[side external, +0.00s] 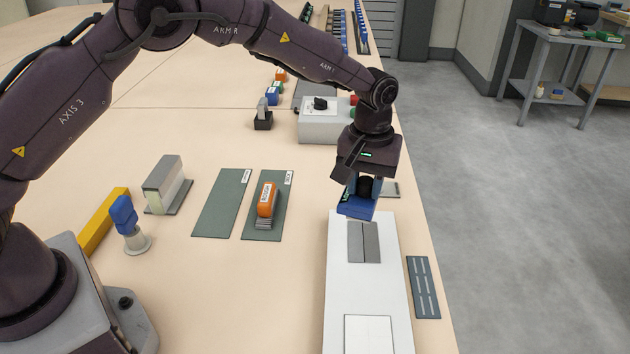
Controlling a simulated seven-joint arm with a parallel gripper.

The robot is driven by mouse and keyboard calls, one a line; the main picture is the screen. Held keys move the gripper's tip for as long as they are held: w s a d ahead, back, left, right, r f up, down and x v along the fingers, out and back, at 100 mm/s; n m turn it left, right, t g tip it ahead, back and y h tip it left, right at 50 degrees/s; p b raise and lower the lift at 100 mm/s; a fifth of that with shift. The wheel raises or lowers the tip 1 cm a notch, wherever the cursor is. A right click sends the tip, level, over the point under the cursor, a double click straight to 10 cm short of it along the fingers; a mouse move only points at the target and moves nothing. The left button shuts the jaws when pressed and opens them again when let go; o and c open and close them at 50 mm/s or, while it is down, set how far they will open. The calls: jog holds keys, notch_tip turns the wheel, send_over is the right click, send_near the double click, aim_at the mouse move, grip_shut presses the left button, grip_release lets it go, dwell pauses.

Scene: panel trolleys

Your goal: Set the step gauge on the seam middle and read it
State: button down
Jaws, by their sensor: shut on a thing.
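A long white panel (342,290) lies near the right edge of the bench. Two grey plates set side by side on it meet at a thin seam (363,243). My gripper (364,186) is over the panel's far end, pointing down. It is shut on a blue tool with a dark round part, which looks like the step gauge (356,207). The tool is just behind the grey plates in the picture. I cannot tell whether its base touches the panel. Any reading on it is not legible here.
Green mats (222,204) lie left of the panel, one carrying an orange-handled brush (267,200). A grey control box (318,128) stands behind. A dark slotted strip (423,287) lies right of the panel. A white square plate (369,335) is at its near end. Bare bench separates mats and panel.

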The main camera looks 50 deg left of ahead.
jog(key=shift+w+d+r+n, duration=0.2)
jog(key=shift+w+r+n, duration=0.4)
jog(key=shift+n, duration=0.2)
jog(key=shift+r+n, duration=0.2)
jog(key=shift+n, duration=0.2)
jog(key=shift+s+n, duration=0.1)
jog(key=shift+n, duration=0.3)
jog(key=shift+f, duration=4.5)
jog(key=shift+f, duration=0.7)
jog(key=c, duration=0.7)
grip_release()
jog(key=shift+c, duration=0.2)
